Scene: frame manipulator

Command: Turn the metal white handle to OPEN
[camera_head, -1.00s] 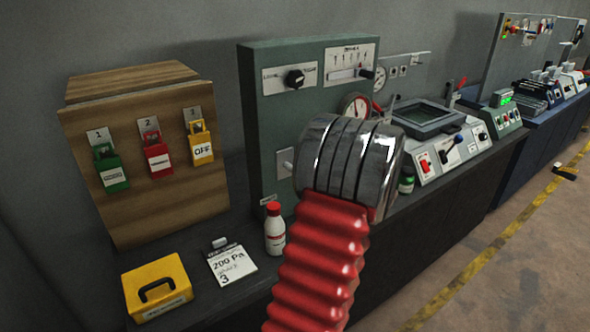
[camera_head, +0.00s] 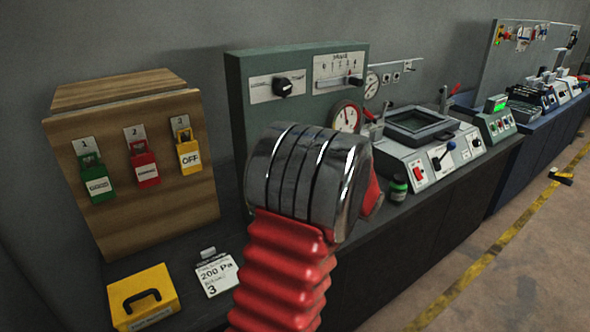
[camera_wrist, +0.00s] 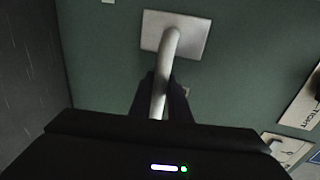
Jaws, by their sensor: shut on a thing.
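The white metal handle (camera_wrist: 165,68) shows in the wrist view. It juts from a light square plate (camera_wrist: 194,36) on the green panel and runs down the picture between my fingers. My gripper (camera_wrist: 161,100) is shut on the handle's lower end; its dark fingers lie on both sides of it. In the head view my red arm with its metal collar hides the handle and the gripper. The green panel (camera_head: 240,75) stands behind the arm there. The OPEN marking cannot be read in either view.
A wooden box (camera_head: 85,205) with several coloured padlocks stands left. A yellow case (camera_head: 140,300) and a note card (camera_head: 216,275) lie in front.

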